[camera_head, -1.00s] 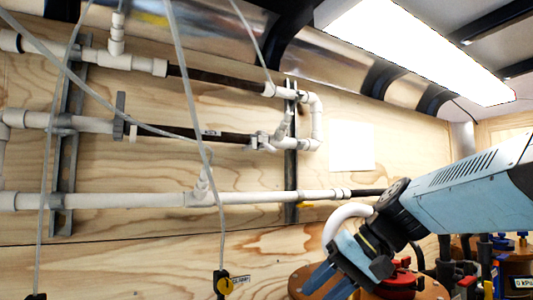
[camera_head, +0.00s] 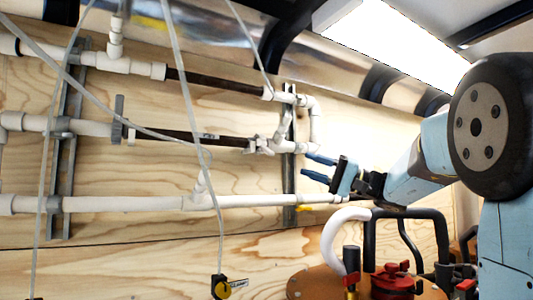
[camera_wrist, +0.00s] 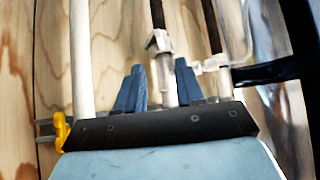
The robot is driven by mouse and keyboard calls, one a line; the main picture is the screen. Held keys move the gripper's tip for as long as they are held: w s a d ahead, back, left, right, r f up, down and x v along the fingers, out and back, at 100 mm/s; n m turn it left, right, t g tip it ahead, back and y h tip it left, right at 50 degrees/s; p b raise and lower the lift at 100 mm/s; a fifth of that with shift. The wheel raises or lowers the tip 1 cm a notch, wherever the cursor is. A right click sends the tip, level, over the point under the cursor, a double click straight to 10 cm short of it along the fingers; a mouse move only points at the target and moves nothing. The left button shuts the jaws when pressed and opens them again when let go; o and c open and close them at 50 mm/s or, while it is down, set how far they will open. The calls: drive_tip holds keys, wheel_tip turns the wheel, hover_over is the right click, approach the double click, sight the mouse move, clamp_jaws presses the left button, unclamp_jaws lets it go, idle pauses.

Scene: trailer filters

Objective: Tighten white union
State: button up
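A white fitting with a raised collar (camera_head: 262,143), which looks like the white union, sits on the middle pipe, left of the elbows. In the wrist view a white fitting (camera_wrist: 160,45) shows beyond and between my fingertips, with its white pipe running down between them. My gripper (camera_head: 318,167) has two blue fingers, spread apart and empty. It points left toward the wall, just right of the pipe's elbow end and below it. In the wrist view my gripper (camera_wrist: 159,68) is open, and I see no finger touching the fitting.
A long white pipe (camera_head: 120,202) runs below and another pipe line (camera_head: 130,64) above. A grey metal bracket (camera_head: 289,150) stands behind the elbows. Clear hoses hang in front at the left. Black and red equipment (camera_head: 395,280) stands below my arm.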

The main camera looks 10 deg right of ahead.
sight(268, 149)
drive_tip(key=x, duration=1.2)
drive_tip(key=shift+a, duration=0.25)
clamp_jaws()
drive_tip(key=shift+a, duration=0.25)
drive_tip(key=shift+d, duration=0.1)
